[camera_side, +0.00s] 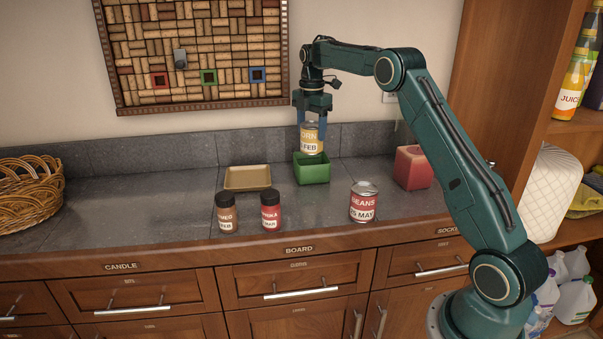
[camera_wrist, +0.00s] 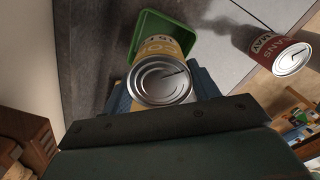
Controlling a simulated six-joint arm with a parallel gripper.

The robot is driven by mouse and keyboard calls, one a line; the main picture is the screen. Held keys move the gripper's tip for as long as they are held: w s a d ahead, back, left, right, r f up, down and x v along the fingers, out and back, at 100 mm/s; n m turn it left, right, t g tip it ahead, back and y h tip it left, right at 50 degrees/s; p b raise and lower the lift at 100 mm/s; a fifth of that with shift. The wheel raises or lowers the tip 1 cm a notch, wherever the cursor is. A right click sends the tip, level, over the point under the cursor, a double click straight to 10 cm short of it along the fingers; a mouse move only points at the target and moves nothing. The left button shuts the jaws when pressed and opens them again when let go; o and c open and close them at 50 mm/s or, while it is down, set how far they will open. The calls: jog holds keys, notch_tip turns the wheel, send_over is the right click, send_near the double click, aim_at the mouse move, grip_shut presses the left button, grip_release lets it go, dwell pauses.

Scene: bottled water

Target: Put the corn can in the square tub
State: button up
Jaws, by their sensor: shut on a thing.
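The corn can (camera_side: 312,140), with a yellow and white label, is upright in my gripper (camera_side: 311,127). My gripper is shut on it from above. The can is over the green square tub (camera_side: 312,172), with its lower end at about the tub's rim; I cannot tell whether it is slightly above or just inside. In the wrist view the can's silver lid (camera_wrist: 162,80) faces the camera between the fingers. The green tub (camera_wrist: 178,28) shows behind the can there, its inside mostly hidden by the can.
A tan tray (camera_side: 247,178) lies left of the tub. Two spice jars (camera_side: 227,213) (camera_side: 271,210) stand in front. The beans can (camera_side: 364,203) stands front right, and a red candle block (camera_side: 412,167) is right. A wicker basket (camera_side: 28,192) sits far left; the counter between is clear.

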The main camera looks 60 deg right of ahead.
aim_at(311, 153)
jog(key=shift+f, duration=0.1)
jog(key=shift+f, duration=3.85)
jog(key=shift+f, duration=0.2)
jog(key=o, duration=0.9)
notch_tip(311, 153, up, 11)
jog(key=shift+r, duration=0.65)
